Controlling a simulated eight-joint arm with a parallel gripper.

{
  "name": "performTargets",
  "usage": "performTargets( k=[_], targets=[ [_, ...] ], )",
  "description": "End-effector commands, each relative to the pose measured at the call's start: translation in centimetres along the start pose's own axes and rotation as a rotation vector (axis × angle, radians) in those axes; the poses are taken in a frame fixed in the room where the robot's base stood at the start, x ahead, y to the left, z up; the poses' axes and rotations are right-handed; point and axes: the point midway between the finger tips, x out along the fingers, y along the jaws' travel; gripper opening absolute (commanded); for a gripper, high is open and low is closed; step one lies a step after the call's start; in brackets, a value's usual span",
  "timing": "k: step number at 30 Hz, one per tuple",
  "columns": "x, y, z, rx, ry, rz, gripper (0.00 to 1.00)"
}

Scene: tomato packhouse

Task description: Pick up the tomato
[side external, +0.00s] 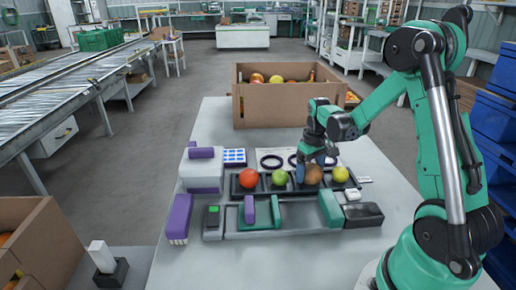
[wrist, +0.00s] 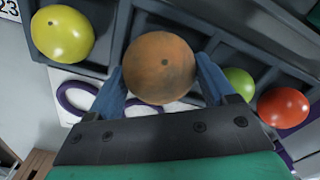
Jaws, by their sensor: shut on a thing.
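A red round fruit, which looks like the tomato (side external: 248,178), sits in the left compartment of a dark tray (side external: 238,196); it also shows at the right of the wrist view (wrist: 283,107). My gripper (side external: 317,164) is over the right half of the tray, pointing down. Its blue fingers (wrist: 160,85) are shut on a brownish-orange round fruit (wrist: 160,68), one on each side. That fruit also shows in the side view (side external: 313,176), at tray level; I cannot tell whether it is clear of the tray floor.
A green fruit (side external: 280,178) and a yellow-green fruit (side external: 340,174) lie in the tray on either side of the held fruit. Dark rings (side external: 271,161) lie behind the tray. A cardboard box of produce (side external: 275,107) stands at the back. Purple-and-white equipment (side external: 201,172) stands left.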

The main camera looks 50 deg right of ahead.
Motion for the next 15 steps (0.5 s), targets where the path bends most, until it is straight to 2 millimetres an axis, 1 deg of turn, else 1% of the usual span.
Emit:
performTargets(
  k=[5,8,11,15],
  targets=[
    [-1.1,0.0,0.0,0.0,0.0,0.0,0.51],
    [-2.5,0.0,0.0,0.0,0.0,0.0,0.51],
    [-5.0,0.0,0.0,0.0,0.0,0.0,0.51],
    [-8.9,0.0,0.1,0.0,0.0,0.0,0.51]
  ],
)
